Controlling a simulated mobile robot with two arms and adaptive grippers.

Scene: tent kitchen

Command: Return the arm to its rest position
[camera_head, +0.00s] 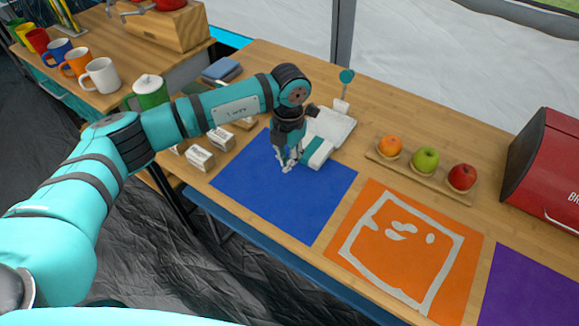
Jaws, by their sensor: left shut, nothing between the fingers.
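My left arm comes in from the left and reaches over the table. Its gripper (287,165) is shut and empty, pointing down over the upper part of the blue mat (290,208). A teal and white item (318,152) shows right beside the gripper. I cannot tell whether they touch. My right arm and gripper are not in the view.
An orange mat (450,290) with a toast-like outline and a purple mat (530,290) lie to the right. Fruit sits on a wooden tray (430,181) behind. A red bread box (550,165) stands at right. Small boxes (200,157) and several mugs (101,74) are left.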

